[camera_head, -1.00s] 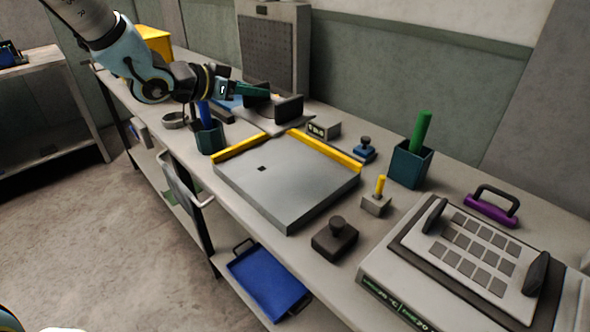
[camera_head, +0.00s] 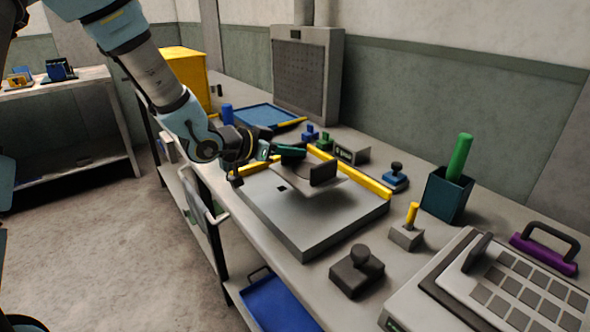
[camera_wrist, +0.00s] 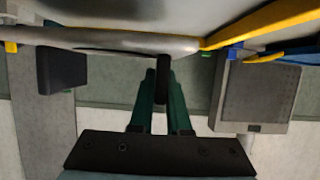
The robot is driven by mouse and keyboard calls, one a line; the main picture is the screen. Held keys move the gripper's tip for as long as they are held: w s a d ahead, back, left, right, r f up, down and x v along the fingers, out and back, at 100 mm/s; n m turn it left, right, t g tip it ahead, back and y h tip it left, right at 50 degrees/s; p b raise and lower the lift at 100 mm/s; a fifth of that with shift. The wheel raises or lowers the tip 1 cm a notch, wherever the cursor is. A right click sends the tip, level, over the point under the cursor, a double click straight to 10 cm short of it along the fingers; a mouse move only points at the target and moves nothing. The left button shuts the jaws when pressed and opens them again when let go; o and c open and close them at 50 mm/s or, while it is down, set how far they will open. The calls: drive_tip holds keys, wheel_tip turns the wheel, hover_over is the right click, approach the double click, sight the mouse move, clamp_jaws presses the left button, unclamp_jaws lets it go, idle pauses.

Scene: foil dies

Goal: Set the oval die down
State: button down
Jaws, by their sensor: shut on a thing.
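My gripper (camera_head: 292,151) is shut on a dark grip of the oval die (camera_head: 308,187), a thin pale grey plate with another dark upright grip (camera_head: 323,172). The die looks nearly level and seems to hang above the grey slab (camera_head: 290,225) with yellow edge bars; a dark shadow lies on the slab below. In the wrist view, the green fingertips (camera_wrist: 161,80) close on the dark grip, and the die (camera_wrist: 130,40) shows nearly edge-on. Its outline is partly hidden by the gripper and the grip.
Yellow bars (camera_head: 360,178) edge the slab's back. A dark knobbed block (camera_head: 357,272), a small block with a yellow peg (camera_head: 407,236) and a teal holder (camera_head: 446,196) with a green rod stand to the right. The slab's front is bare.

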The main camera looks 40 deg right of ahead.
sight(293, 167)
drive_tip(key=shift+f, duration=2.15)
drive_tip(key=shift+f, duration=0.2)
drive_tip(key=c, duration=0.9)
unclamp_jaws()
